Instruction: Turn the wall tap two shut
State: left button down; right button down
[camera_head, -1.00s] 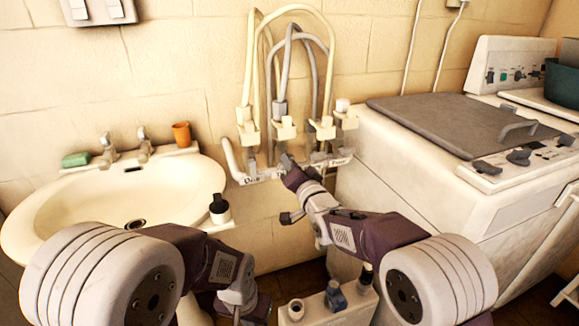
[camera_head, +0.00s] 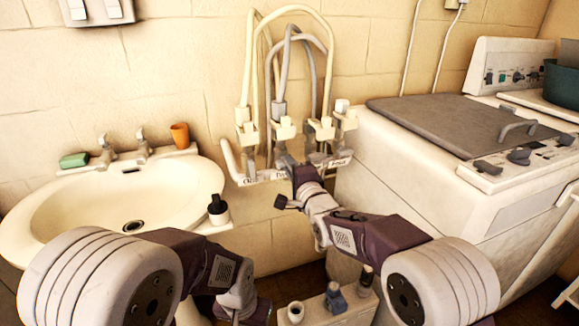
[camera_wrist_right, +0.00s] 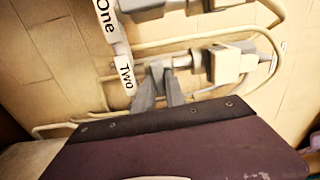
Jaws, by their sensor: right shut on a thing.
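Wall tap two (camera_head: 284,131) is the second from the left in a row of cream taps on a pipe rail. A grey hose rises from it. My right gripper (camera_head: 290,164) is at its lower front, beside the label "Two". In the right wrist view the fingers (camera_wrist_right: 158,78) are close together at the grey part of the tap (camera_wrist_right: 180,62), beside the label "Two" (camera_wrist_right: 127,76). They are shut on tap two's handle, which they mostly hide. My left gripper (camera_head: 243,309) is low in front of the basin, and its jaws are unclear.
Tap one (camera_head: 248,132) is close on the left. Tap three (camera_head: 322,128) and tap four (camera_head: 344,118) are on the right. Hoses arch above. The washbasin (camera_head: 60,215) is left, with a dark-topped bottle (camera_head: 217,210) at its edge. A washing machine (camera_head: 440,185) stands right.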

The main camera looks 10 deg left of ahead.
jog(key=shift+m, duration=0.3)
dwell(0.4)
jog(key=c, duration=1.4)
grip_release()
jog(key=v, duration=0.9)
